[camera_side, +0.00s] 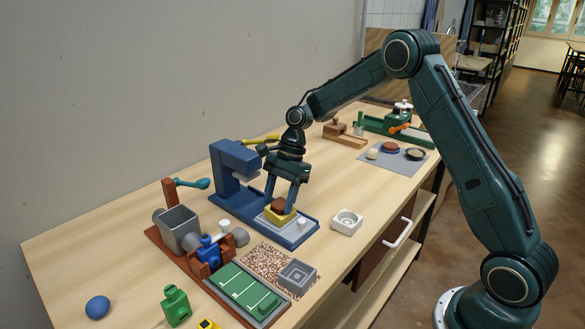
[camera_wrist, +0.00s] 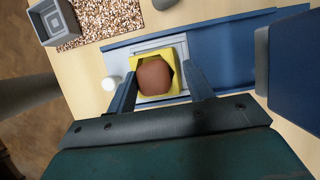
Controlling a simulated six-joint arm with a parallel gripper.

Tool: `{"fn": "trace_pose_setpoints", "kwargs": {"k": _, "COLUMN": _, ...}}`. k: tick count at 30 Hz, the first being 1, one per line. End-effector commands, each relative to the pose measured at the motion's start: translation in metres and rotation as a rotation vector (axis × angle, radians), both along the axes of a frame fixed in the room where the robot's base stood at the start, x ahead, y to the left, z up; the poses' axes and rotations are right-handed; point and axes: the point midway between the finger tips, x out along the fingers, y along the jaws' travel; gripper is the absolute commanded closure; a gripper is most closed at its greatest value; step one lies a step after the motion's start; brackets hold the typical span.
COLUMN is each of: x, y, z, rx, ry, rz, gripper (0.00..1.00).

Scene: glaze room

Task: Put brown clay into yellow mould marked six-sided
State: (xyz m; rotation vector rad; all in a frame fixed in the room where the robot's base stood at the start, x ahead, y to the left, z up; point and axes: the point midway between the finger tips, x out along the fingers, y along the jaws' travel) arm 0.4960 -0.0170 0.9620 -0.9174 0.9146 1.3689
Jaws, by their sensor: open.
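The brown clay (camera_side: 279,204) is a rounded lump. It sits in the opening of the yellow mould (camera_side: 272,218), and some of it stands above the rim in the side view. In the wrist view the clay (camera_wrist: 155,77) covers most of the opening of the mould (camera_wrist: 177,53), which shows dark angled edges; any marking is hidden. The mould rests on the pale plate of a blue press (camera_side: 237,172). My gripper (camera_side: 280,206) is open and points down, with one finger on each side of the clay. In the wrist view my gripper (camera_wrist: 159,72) shows gaps beside the clay.
The press column stands close at left. A white mould (camera_side: 347,222) is to the right, and a grey square mould (camera_side: 298,277) stands on a speckled mat (camera_side: 262,258) in front. A grey hopper (camera_side: 180,226), green board (camera_side: 243,292) and blue ball (camera_side: 98,307) are front left.

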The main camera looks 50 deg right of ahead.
Motion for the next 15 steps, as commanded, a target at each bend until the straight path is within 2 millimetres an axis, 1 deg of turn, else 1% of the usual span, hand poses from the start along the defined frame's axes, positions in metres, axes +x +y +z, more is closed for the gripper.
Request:
{"fn": "trace_pose_setpoints", "kwargs": {"k": 1, "x": -0.002, "y": 0.0, "z": -0.003, "rx": 0.001, "ry": 0.008, "rz": -0.001, "gripper": 0.48}}
{"fn": "trace_pose_setpoints", "kwargs": {"k": 5, "x": -0.001, "y": 0.0, "z": 0.004, "rx": 0.0, "ry": 0.006, "rz": -0.002, "gripper": 0.48}}
{"fn": "trace_pose_setpoints", "kwargs": {"k": 11, "x": 0.0, "y": -0.008, "z": 0.026, "rx": 0.0, "ry": 0.002, "rz": -0.001, "gripper": 0.48}}
{"fn": "trace_pose_setpoints", "kwargs": {"k": 15, "x": 0.0, "y": -0.017, "z": 0.047, "rx": 0.0, "ry": -0.001, "rz": -0.003, "gripper": 0.48}}
